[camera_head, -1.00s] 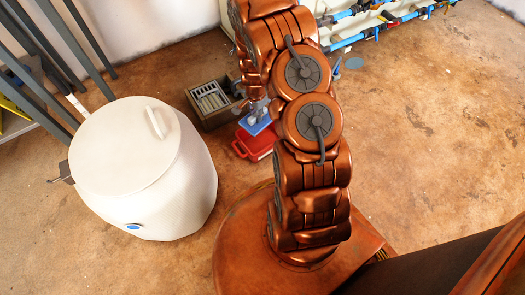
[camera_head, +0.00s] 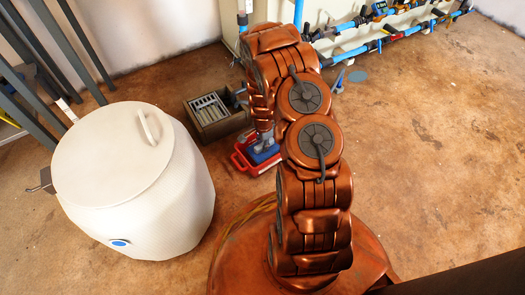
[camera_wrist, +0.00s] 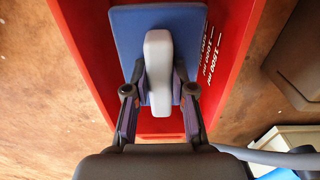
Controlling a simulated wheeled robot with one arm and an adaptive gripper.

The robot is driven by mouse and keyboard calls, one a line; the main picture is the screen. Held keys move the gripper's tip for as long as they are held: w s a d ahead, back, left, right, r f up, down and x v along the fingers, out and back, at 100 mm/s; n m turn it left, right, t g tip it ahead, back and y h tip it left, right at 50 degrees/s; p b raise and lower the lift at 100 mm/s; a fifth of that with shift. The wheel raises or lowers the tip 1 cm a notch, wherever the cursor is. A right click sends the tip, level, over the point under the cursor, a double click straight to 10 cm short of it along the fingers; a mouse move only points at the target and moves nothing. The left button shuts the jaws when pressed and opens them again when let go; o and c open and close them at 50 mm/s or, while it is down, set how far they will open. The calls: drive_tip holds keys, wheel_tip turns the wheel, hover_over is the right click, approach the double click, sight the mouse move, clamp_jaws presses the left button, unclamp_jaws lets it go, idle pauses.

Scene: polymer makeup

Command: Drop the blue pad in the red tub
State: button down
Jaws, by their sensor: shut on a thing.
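The red tub (camera_head: 240,166) stands on the floor left of my arm in the head view, partly hidden by it. It also fills much of the wrist view (camera_wrist: 87,40), with white volume marks on its right wall. The blue pad (camera_head: 262,156) is within the tub's outline. In the wrist view the pad (camera_wrist: 130,30) shows a pale grey handle (camera_wrist: 158,60) on top. My gripper (camera_wrist: 159,78) is shut on this handle, one finger on each side. The pad lies between the side walls; its exact height above the tub's bottom cannot be told.
A grey-brown crate (camera_head: 210,128) with metal pieces stands just behind the tub. A large white lidded barrel (camera_head: 120,190) stands to the left. The floor to the right is clear.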

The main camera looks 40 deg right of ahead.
drive_tip(key=shift+f+b, duration=0.55)
drive_tip(key=shift+f, duration=0.95)
drive_tip(key=shift+f, duration=0.65)
drive_tip(key=c, duration=1)
unclamp_jaws()
drive_tip(key=shift+r, duration=0.15)
